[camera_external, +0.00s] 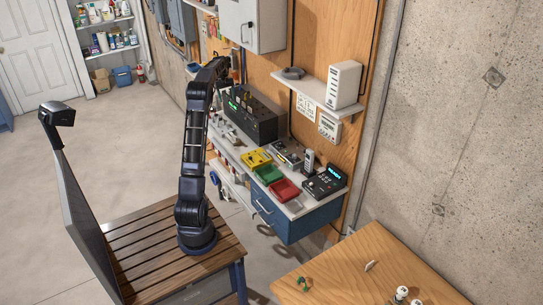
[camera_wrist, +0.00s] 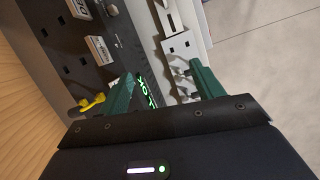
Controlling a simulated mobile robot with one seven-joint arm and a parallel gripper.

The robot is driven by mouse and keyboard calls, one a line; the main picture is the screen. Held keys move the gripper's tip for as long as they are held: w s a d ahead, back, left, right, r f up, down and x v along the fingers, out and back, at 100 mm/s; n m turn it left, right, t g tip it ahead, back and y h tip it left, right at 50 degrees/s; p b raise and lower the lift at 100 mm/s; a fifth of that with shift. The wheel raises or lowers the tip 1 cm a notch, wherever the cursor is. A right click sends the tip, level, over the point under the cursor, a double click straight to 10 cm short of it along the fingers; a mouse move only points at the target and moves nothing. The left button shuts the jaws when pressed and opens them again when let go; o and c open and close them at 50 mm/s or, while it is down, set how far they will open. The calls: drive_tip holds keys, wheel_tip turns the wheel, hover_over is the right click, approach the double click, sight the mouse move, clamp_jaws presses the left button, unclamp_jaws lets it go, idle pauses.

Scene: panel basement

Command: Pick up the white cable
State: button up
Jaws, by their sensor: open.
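I cannot make out a white cable in either view. My gripper (camera_wrist: 165,82) shows two green fingers spread apart with nothing held between them. It is over the black panel unit (camera_wrist: 62,50), which has green lit characters between the fingers. In the external view my gripper (camera_external: 222,66) is at the end of my raised arm, above and behind the black unit (camera_external: 252,115), small and partly hidden. A small yellow hook-shaped piece (camera_wrist: 90,102) lies left of the left finger. A white bracket-like part (camera_wrist: 180,42) lies beyond the fingers.
The bench (camera_external: 232,152) runs along the wooden wall panel. It holds yellow (camera_external: 257,158), green (camera_external: 267,173) and red (camera_external: 285,190) trays, a handset (camera_external: 309,161) and a black console (camera_external: 325,182). A wall shelf (camera_external: 320,97) carries a dark coil (camera_external: 290,73) and a white box (camera_external: 343,84).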

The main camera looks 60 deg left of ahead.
drive_tip(key=s+a+f+n, duration=0.2)
drive_tip(key=s+a+f, duration=0.3)
drive_tip(key=a, duration=0.4)
drive_tip(key=shift+h, duration=0.4)
drive_tip(key=shift+w+a+x, duration=0.1)
drive_tip(key=shift+w+x, duration=0.1)
drive_tip(key=shift+x, duration=1.75)
drive_tip(key=shift+w+a+x, duration=0.1)
drive_tip(key=shift+w+x, duration=0.15)
drive_tip(key=shift+x, duration=1.75)
drive_tip(key=shift+w+a+x, duration=0.1)
drive_tip(key=shift+w+x, duration=0.1)
drive_tip(key=shift+x, duration=1.75)
drive_tip(key=shift+f, duration=0.15)
drive_tip(key=c, duration=1)
